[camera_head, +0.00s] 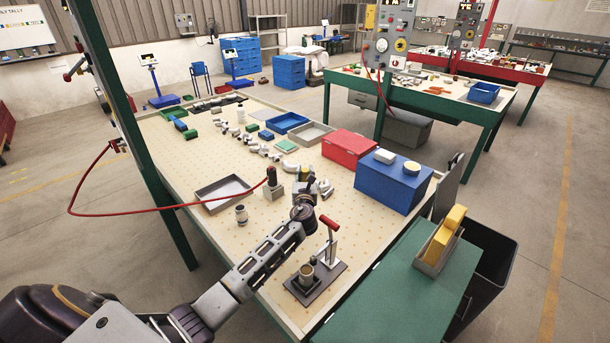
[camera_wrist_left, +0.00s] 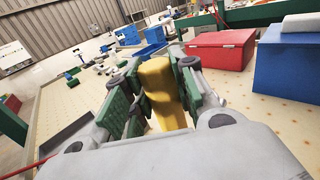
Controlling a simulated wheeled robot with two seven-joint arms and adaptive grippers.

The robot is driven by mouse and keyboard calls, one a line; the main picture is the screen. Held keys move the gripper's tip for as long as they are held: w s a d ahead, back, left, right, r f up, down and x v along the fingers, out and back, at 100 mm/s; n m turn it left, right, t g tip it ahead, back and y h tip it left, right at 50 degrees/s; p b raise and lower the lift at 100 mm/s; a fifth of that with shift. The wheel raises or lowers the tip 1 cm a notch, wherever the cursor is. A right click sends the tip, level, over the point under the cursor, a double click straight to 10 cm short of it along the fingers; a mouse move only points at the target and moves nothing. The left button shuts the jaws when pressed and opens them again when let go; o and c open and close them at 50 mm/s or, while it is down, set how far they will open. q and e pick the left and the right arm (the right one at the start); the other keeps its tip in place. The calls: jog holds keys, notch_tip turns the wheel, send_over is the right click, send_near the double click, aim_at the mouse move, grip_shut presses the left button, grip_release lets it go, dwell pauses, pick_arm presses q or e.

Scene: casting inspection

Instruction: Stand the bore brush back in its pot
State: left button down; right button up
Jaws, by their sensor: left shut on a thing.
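My left gripper (camera_head: 308,184) is over the near part of the pegboard-like bench top. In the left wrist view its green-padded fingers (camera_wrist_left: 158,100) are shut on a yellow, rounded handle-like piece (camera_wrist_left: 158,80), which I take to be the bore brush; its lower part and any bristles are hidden. A small grey cup-like pot (camera_head: 241,214) stands upright on the bench to the left of the gripper, apart from it. I cannot tell for sure that it is the brush's pot. My right gripper is not in view.
A clamp fixture with a red handle (camera_head: 329,226) stands nearer. A dark nozzle-like tool (camera_head: 272,177) on a block is beside the gripper. A grey tray (camera_head: 222,193), red box (camera_head: 349,148) and blue box (camera_head: 393,184) stand around. Several castings lie behind. Bare bench lies between pot and fixture.

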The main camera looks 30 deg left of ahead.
pick_arm(q)
jog(key=shift+f+b, duration=0.35)
jog(key=shift+f, duration=0.3)
jog(key=c, duration=1.1)
grip_release()
jog(key=v, duration=1.2)
jog(key=shift+s+f, duration=0.1)
dwell(0.6)
